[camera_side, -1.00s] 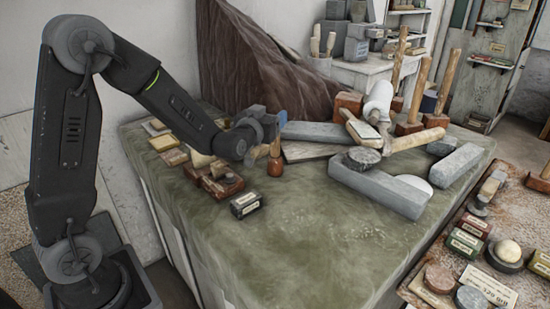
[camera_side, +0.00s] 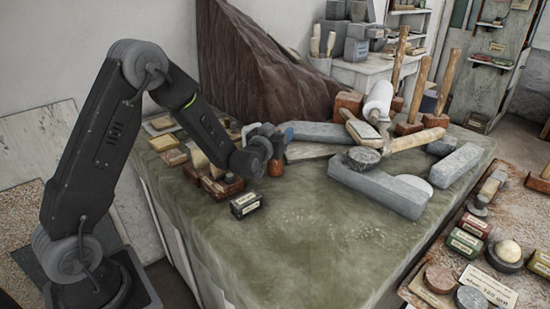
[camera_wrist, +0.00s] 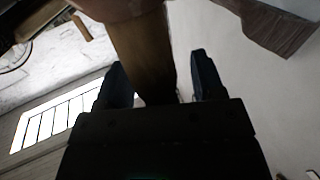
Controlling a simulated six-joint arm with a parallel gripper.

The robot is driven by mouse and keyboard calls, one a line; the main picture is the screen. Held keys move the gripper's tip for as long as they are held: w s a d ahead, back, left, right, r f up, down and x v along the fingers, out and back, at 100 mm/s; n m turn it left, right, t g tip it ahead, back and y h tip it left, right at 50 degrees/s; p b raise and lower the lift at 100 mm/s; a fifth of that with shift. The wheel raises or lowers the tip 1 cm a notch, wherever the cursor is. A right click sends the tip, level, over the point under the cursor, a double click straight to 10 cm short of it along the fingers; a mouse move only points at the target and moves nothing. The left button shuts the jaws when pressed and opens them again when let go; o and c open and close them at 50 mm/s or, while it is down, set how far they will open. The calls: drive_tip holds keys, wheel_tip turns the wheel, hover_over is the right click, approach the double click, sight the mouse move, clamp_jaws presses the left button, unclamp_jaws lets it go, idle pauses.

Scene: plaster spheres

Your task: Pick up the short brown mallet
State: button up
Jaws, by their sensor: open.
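The short brown mallet (camera_side: 276,168) stands on the green-topped table, its reddish-brown lower end showing just beside my gripper. My gripper (camera_side: 287,133) is at its upper part and hides most of the rest in the side view. In the wrist view the mallet's wooden handle (camera_wrist: 146,52) runs between the two blue fingers of my gripper (camera_wrist: 160,78). The fingers are open, with a clear gap on the right of the handle. Whether the left finger touches it I cannot tell.
Small labelled blocks (camera_side: 245,204) and brown and yellow blocks (camera_side: 175,157) lie left of and in front of my gripper. Grey stone bars (camera_side: 378,190) and upright mallets (camera_side: 411,125) stand to the right. The table's front middle (camera_side: 300,240) is clear.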

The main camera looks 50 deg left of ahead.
drive_tip(key=shift+w, duration=0.1)
drive_tip(key=c, duration=1)
drive_tip(key=shift+r, duration=0.1)
